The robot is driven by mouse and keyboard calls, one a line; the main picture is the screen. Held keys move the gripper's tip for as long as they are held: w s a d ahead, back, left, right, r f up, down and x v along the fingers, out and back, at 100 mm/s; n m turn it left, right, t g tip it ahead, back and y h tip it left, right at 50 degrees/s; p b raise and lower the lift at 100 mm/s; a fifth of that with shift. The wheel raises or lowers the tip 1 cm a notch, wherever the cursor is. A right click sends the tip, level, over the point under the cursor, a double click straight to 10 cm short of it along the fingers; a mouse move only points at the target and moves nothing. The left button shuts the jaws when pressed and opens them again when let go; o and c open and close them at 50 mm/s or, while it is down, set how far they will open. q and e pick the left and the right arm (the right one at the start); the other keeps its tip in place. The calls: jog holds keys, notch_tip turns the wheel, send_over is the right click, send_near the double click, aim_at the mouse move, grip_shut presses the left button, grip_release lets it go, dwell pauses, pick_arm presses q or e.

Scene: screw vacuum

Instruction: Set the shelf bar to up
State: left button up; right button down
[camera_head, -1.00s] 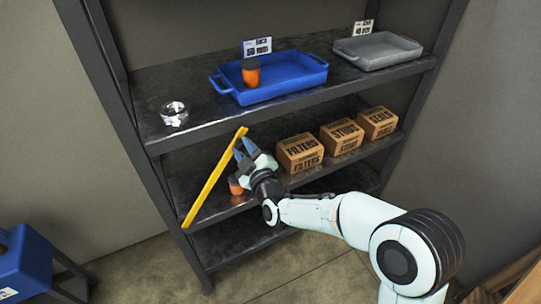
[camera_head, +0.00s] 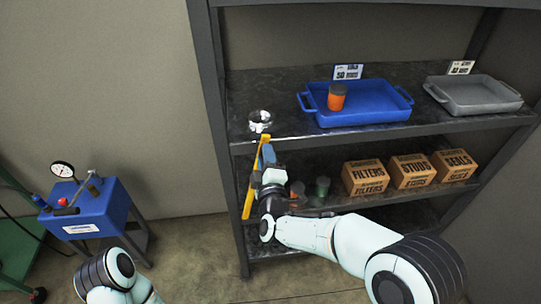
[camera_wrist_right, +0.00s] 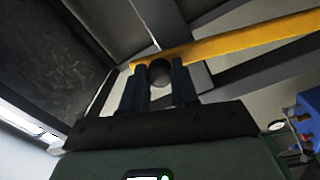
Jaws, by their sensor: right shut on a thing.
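The yellow shelf bar (camera_head: 249,200) stands steeply, slightly tilted, at the left front of the shelf. Its top end is near the upper board's front edge and its lower end is near the left post. My right gripper (camera_head: 267,156) is at the bar's upper part and hides some of it. In the right wrist view, the gripper fingers (camera_wrist_right: 160,82) are closed around a dark round knob on the bar (camera_wrist_right: 235,43), near one end of it. My left gripper is out of view; only part of my left arm shows at the bottom left.
The upper board (camera_head: 290,126) holds a clear glass-like object (camera_head: 260,119), a blue tray (camera_head: 370,111) with an orange jar (camera_head: 337,98), and a grey tray (camera_head: 475,92). A blue gauge unit (camera_head: 95,213) stands left.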

jog(key=shift+r, duration=0.1)
jog(key=c, duration=0.8)
grip_release()
jog(key=shift+c, duration=0.2)
jog(key=s+b, duration=0.1)
jog(key=s, duration=1.2)
jog(key=shift+s+d+f+b, duration=0.15)
jog(key=shift+d+f+b, duration=0.2)
jog(key=shift+d+b, duration=0.1)
